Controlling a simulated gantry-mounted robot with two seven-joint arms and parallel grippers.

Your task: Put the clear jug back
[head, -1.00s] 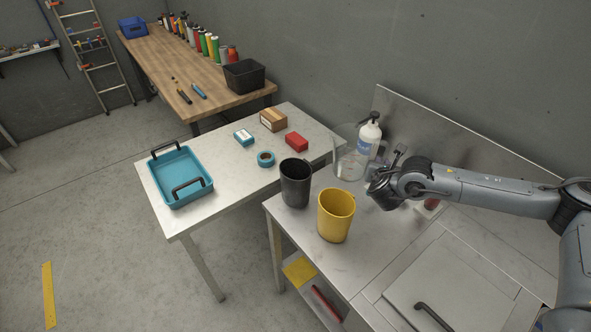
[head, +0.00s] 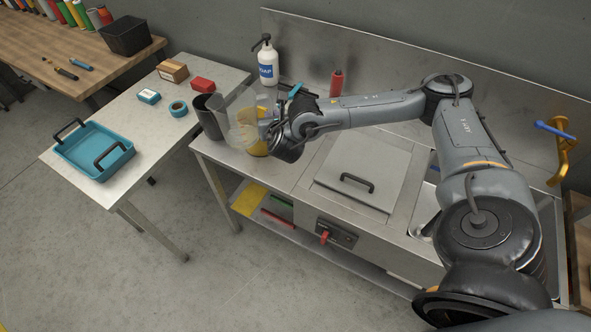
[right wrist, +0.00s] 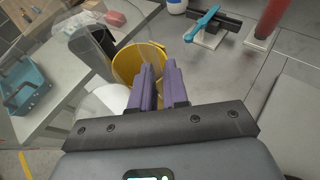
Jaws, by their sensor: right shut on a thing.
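The clear jug (head: 241,118) is see-through and is held at the left end of the steel bench, in front of the dark grey jug (head: 209,117) and the yellow jug (head: 256,148). My right gripper (head: 270,127) is shut on it from its right side. In the right wrist view, the purple fingers (right wrist: 159,88) are close together, and the jug's faint wall is on the left. The yellow jug is partly hidden by the clear jug and my gripper. My left gripper is not in view.
A white pump bottle (head: 267,66) and a red bottle (head: 336,83) stand at the back of the bench. A closed lid with a black handle (head: 357,184) lies to the right. The side table holds a teal tray (head: 95,157) and small boxes.

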